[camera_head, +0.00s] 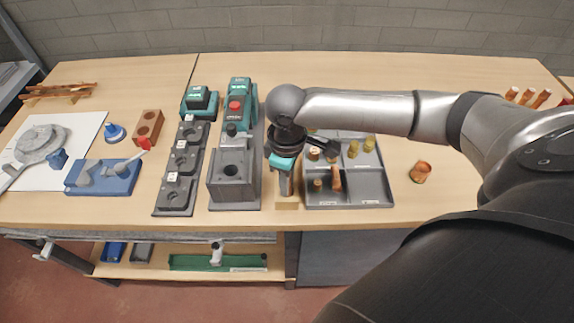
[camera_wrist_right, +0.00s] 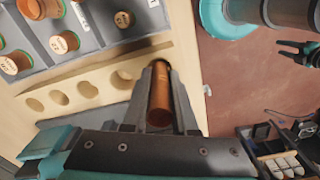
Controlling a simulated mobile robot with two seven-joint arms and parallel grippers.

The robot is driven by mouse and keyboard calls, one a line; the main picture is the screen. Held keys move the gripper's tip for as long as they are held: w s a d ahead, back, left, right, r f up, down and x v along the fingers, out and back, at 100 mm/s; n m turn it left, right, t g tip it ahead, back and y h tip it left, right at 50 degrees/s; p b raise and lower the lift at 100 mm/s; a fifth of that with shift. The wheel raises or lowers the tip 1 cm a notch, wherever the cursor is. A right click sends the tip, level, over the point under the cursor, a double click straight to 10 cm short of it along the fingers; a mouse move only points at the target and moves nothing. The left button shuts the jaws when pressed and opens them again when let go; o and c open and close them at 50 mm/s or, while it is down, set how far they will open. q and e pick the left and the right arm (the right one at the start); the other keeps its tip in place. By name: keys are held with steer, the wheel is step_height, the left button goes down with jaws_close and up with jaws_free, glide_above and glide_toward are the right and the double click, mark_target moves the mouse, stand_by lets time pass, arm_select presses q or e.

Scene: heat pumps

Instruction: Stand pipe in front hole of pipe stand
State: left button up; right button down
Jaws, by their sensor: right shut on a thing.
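The pipe stand is a pale wooden strip with a row of round holes, seen in the right wrist view (camera_wrist_right: 75,78). Its front end shows in the head view (camera_head: 288,206), between a grey fixture and a grey tray. My right gripper (camera_head: 287,186) is over the front end of the stand, pointing down. In the right wrist view its two grey fingers (camera_wrist_right: 161,85) are shut on a copper pipe (camera_wrist_right: 159,100), beside the row of open holes. I cannot tell whether the pipe's lower end is inside a hole. My left gripper is not in view.
The grey tray (camera_head: 350,206) with several copper and brass fittings lies close on the right of the stand. A grey block fixture (camera_head: 234,190) stands on its left. A loose copper fitting (camera_head: 420,172) lies right of the tray. The table's front edge is close.

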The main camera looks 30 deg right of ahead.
steer(key=shift+f, duration=0.7)
steer(key=c, duration=0.6)
jaws_free()
steer(key=shift+s, duration=0.1)
